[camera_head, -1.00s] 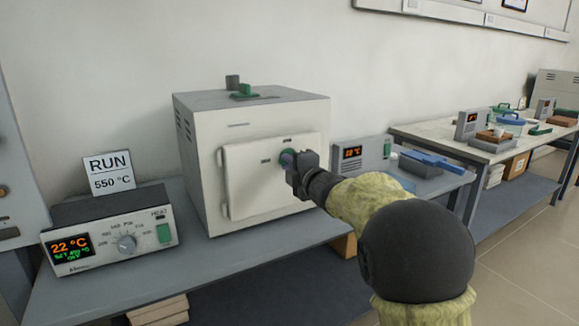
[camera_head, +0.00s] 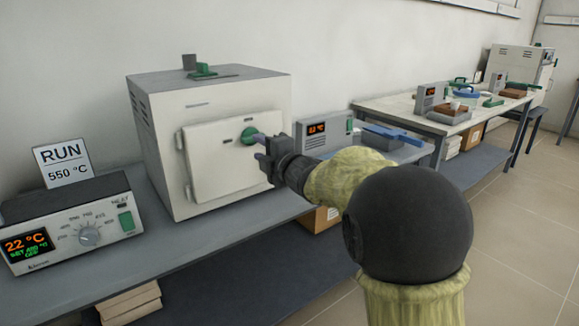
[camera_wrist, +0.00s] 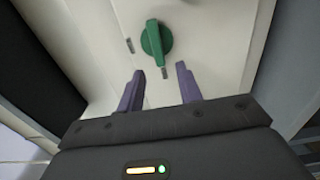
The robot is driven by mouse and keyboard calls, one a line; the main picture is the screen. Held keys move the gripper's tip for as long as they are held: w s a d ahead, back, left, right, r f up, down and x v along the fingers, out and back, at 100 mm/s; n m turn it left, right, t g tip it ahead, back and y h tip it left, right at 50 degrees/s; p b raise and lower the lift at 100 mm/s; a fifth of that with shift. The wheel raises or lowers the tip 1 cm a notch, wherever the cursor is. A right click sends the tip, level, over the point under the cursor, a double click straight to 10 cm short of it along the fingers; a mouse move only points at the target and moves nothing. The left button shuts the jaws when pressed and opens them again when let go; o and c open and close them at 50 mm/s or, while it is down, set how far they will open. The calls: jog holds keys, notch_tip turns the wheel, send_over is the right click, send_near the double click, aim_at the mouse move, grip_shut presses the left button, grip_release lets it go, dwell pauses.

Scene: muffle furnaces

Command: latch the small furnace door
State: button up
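The small furnace (camera_head: 210,95) is a light box on the bench, its white door (camera_head: 222,165) hinged at the left. The door looks shut against the front. The green latch knob (camera_head: 249,136) sits near the door's upper right edge. My gripper (camera_head: 262,148) is just in front of the knob, slightly right and below. Its purple fingers (camera_wrist: 160,75) are apart and empty, short of the knob.
A controller (camera_head: 72,228) reading 22 °C and a RUN 550 °C sign (camera_head: 64,162) stand left of the furnace. A second display unit (camera_head: 325,132) and a blue item (camera_head: 390,136) lie right. A further bench (camera_head: 400,108) holds more equipment. The floor in front is clear.

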jog(key=v, duration=1.2)
jog(key=shift+s+d+p, duration=0.15)
jog(key=shift+s+p, duration=0.05)
jog(key=shift+p, duration=0.2)
